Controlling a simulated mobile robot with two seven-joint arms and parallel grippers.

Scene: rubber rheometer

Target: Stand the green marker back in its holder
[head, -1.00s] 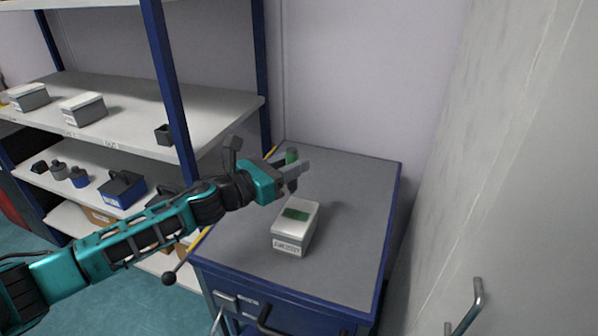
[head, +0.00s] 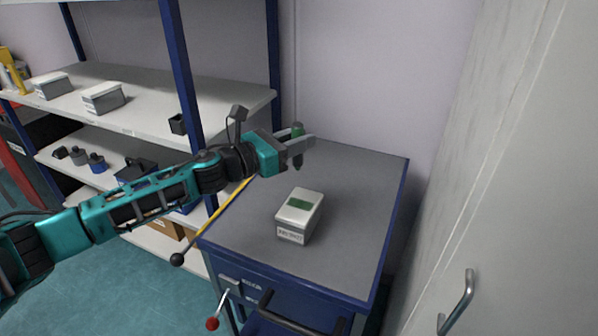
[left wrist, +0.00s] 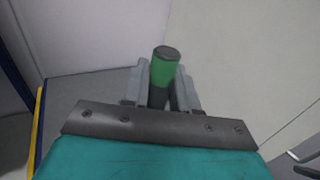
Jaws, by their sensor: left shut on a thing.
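The green marker (head: 297,130) is held about upright in my left gripper (head: 299,146). Its green upper end shows above the fingers and a dark lower part shows below them. In the left wrist view the marker (left wrist: 164,68) stands between the two grey fingers of the left gripper (left wrist: 160,88), which are shut on it. The gripper is above the far part of the grey cabinet top (head: 345,190). A small dark open-topped cup (head: 178,124) on the shelf to the left may be the holder. My right gripper is not in view.
A grey box with a green patch and a label (head: 300,215) sits on the cabinet top. Shelving with blue posts (head: 180,70) and several boxes stands left. A yellow rod (head: 215,215) runs along the cabinet's left side. A pale panel with a handle (head: 458,300) is at right.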

